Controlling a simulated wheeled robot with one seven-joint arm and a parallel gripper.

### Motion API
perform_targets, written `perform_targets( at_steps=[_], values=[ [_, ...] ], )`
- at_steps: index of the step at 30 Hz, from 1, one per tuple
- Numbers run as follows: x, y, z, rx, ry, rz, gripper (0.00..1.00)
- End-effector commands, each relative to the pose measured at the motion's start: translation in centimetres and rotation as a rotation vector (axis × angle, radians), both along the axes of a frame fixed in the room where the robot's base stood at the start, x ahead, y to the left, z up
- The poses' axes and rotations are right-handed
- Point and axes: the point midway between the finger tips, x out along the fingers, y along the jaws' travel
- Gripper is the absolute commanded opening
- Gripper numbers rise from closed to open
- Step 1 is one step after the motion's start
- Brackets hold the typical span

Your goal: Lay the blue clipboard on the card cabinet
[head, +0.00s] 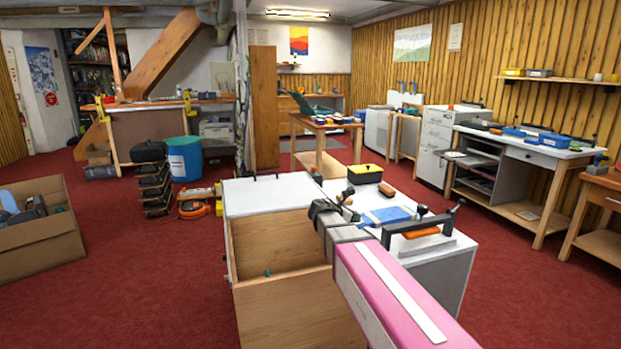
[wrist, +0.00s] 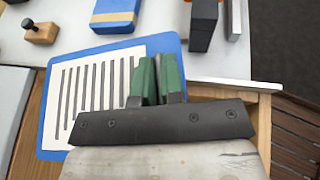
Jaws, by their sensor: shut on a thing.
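The blue clipboard (wrist: 167,45) carries a white sheet with dark stripes. My gripper (wrist: 157,78) is shut on it, with green finger pads at its right part; the pads and the dark bar behind them hide some of it. In the head view my gripper (head: 340,200) is over the white-topped cabinet (head: 262,196), and my arm hides most of the clipboard there. The clipboard seems to be above the cabinet's front edge, but whether it touches the top I cannot tell. I cannot tell for sure which furniture is the card cabinet.
A wooden drawer (head: 290,305) stands open at the cabinet's front. A grey drawer cabinet (head: 436,135) stands behind. Red floor is open at left.

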Motion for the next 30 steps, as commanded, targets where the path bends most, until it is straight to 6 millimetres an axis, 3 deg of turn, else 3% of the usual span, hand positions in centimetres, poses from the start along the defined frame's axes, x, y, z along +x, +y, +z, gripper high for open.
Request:
perform_targets(
  at_steps=[1,3,7,12,16,30],
  values=[
    [-3.5,-0.7,0.2,0.0,0.0,0.017,0.0],
    [-6.2,-1.1,0.3,-0.001,-0.001,0.043,0.0],
    [-10.4,-1.8,0.6,-0.001,-0.001,0.084,0.0],
    [-13.5,-2.3,0.7,0.0,-0.001,0.119,0.0],
    [-14.3,-2.4,0.8,-0.001,-0.001,0.129,0.0],
    [-14.3,-2.3,0.8,0.0,-0.001,0.13,0.0]
  ],
)
